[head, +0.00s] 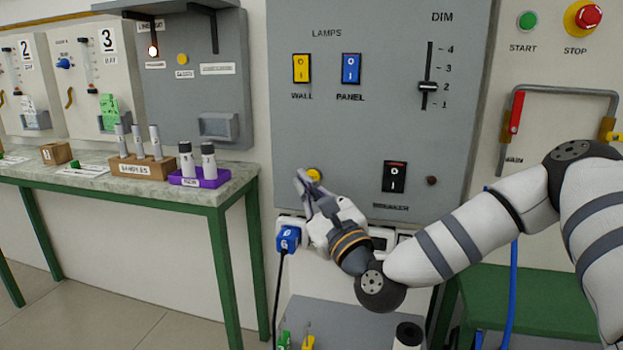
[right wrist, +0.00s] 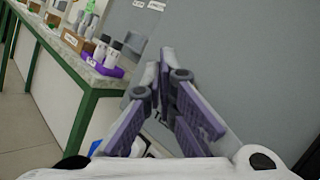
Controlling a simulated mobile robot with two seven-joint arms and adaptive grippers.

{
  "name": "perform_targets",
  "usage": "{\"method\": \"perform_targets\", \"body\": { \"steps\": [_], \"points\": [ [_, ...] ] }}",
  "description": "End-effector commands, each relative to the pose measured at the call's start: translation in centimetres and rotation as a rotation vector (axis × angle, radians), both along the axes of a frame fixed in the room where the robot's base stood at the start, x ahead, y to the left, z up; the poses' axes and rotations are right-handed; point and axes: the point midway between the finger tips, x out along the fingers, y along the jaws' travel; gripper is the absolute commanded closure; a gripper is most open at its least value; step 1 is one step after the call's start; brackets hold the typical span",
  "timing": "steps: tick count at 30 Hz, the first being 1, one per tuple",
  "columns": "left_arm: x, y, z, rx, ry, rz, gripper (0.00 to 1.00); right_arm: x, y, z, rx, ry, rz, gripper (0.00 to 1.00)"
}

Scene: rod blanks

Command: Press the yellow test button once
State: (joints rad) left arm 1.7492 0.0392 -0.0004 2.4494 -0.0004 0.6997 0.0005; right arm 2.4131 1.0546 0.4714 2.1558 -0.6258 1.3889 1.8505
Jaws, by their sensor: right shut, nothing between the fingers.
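A round yellow button (head: 314,175) sits low on the left side of the grey lamp panel (head: 380,130). In the right wrist view the closed fingers (right wrist: 168,75) point at the grey panel surface (right wrist: 215,45), and the button is hidden. My left gripper is not in view.
A breaker switch (head: 395,176), yellow and blue lamp switches and a dimmer slider (head: 429,87) share the panel. A blue plug (head: 288,238) is below. Another yellow button (head: 182,59) is on the left board. A green-legged bench (head: 222,190) stands left.

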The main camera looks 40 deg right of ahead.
Motion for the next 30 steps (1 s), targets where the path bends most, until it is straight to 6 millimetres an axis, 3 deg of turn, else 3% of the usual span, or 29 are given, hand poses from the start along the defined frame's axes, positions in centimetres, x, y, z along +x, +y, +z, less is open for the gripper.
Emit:
{"method": "perform_targets", "body": {
  "steps": [7,30],
  "points": [
    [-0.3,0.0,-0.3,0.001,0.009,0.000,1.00,1.3,-1.5,-0.1,0.000,0.002,-0.001,1.00],
    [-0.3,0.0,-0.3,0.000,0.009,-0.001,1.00,1.4,-1.6,-0.1,0.000,0.002,0.000,1.00]
  ]
}}
